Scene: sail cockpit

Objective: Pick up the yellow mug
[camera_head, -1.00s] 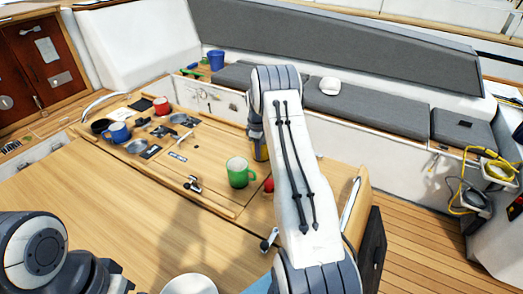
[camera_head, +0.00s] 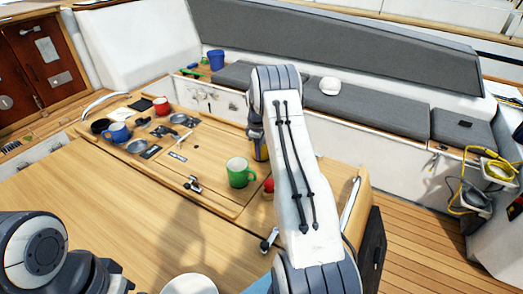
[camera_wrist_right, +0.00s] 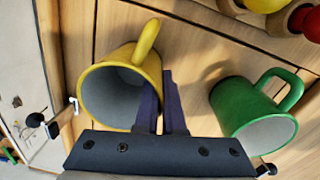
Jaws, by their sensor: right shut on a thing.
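The yellow mug (camera_wrist_right: 122,85) is in the right wrist view, left of centre, its pale grey inside facing the camera and its handle at the top. My right gripper (camera_wrist_right: 160,82) is shut on the mug's wall at the right side of its rim, one finger inside and one outside. In the head view my right gripper (camera_head: 259,147) is partly hidden by its own arm, and I cannot make out the yellow mug there. My left arm is at the lower left; the dark part at its end (camera_head: 115,276) shows no clear fingers.
A green mug (camera_head: 240,172) stands close to my right gripper; it also shows in the right wrist view (camera_wrist_right: 250,115). A red object (camera_head: 268,185) is beside it. Blue and red mugs and metal bowls are farther left. The near left tabletop (camera_head: 90,205) is clear.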

